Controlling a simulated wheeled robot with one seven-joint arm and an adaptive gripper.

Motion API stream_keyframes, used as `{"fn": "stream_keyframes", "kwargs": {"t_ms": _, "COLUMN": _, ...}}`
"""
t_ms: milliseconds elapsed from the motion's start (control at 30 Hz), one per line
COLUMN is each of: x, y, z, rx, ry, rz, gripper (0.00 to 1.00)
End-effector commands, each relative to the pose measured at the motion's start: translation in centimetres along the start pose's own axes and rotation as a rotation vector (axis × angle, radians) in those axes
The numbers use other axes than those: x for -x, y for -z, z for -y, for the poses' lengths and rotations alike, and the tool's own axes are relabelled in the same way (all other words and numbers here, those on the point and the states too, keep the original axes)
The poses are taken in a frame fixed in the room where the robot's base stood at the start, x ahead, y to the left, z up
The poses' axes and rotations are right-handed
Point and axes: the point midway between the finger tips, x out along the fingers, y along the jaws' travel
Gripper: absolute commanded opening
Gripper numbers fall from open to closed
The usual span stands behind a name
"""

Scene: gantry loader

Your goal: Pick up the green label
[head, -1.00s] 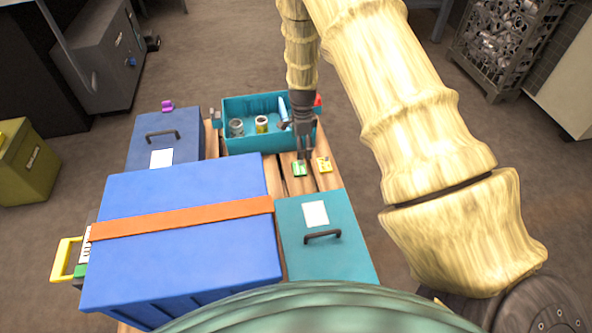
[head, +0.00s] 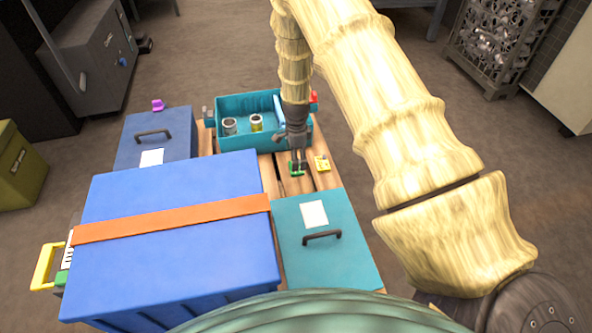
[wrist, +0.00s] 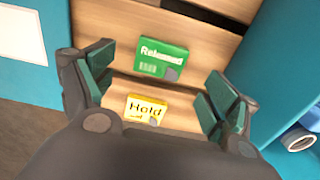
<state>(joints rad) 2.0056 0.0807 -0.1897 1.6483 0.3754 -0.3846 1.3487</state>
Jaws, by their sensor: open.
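The green label (wrist: 161,59), printed "Released", lies flat on the wooden slats in the wrist view, a little beyond the span between my fingertips. In the head view the green label (head: 292,169) is partly hidden by my gripper (head: 297,168), which is above it. My gripper (wrist: 155,90) is open in the wrist view, with green pads on both fingers and nothing between them. A yellow label (wrist: 146,109), printed "Hold", lies between the fingers, nearer the palm. The yellow label also shows in the head view (head: 322,163), right of my gripper.
A teal tray (head: 232,142) with cups stands behind my gripper. A teal case (head: 345,267) with a handle stands in front. A large blue box (head: 180,265) with an orange strap is at the left, and a smaller blue case (head: 180,125) behind it.

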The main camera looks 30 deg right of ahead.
Motion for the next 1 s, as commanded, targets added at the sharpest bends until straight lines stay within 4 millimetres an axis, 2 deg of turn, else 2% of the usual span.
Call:
{"fn": "stream_keyframes", "kwargs": {"t_ms": 400, "x": -4.5, "y": 0.1, "z": 0.1, "rx": 0.000, "ry": 0.000, "rz": 0.000, "gripper": 0.88}}
{"fn": "stream_keyframes", "kwargs": {"t_ms": 700, "x": -4.7, "y": 0.0, "z": 0.1, "rx": 0.000, "ry": 0.000, "rz": 0.000, "gripper": 0.88}}
{"fn": "stream_keyframes", "kwargs": {"t_ms": 767, "x": -4.7, "y": 0.0, "z": 0.1, "rx": 0.000, "ry": 0.000, "rz": 0.000, "gripper": 0.78}}
{"fn": "stream_keyframes", "kwargs": {"t_ms": 967, "x": -4.7, "y": 0.0, "z": 0.1, "rx": 0.000, "ry": 0.000, "rz": 0.000, "gripper": 0.42}}
{"fn": "stream_keyframes", "kwargs": {"t_ms": 1000, "x": -4.7, "y": 0.0, "z": 0.1, "rx": 0.000, "ry": 0.000, "rz": 0.000, "gripper": 0.42}}
